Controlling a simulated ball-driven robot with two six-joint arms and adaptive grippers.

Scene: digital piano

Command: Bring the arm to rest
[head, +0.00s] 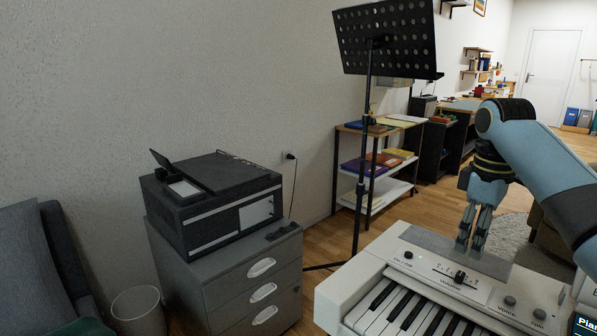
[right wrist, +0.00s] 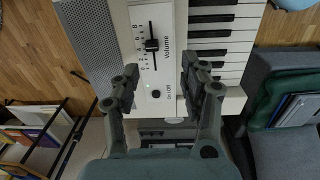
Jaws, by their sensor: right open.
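My right arm (head: 545,160) comes in from the right. My right gripper (head: 470,246) points down over the control panel of the white digital piano (head: 345,300); it is open with nothing between its fingers. In the right wrist view the gripper (right wrist: 160,72) frames the black volume slider (right wrist: 151,45) and the On/Off button (right wrist: 156,93). The slider also shows in the head view (head: 460,277), in front of the fingers. Whether the fingertips touch the panel cannot be told. My left gripper is not in view.
A music stand (head: 372,130) rises behind the piano. A grey drawer cabinet (head: 225,285) with a black printer (head: 215,205) stands at the left, beside a waste bin (head: 138,308). A shelf (head: 345,165) with folders stands at the wall. The space above the piano keys is clear.

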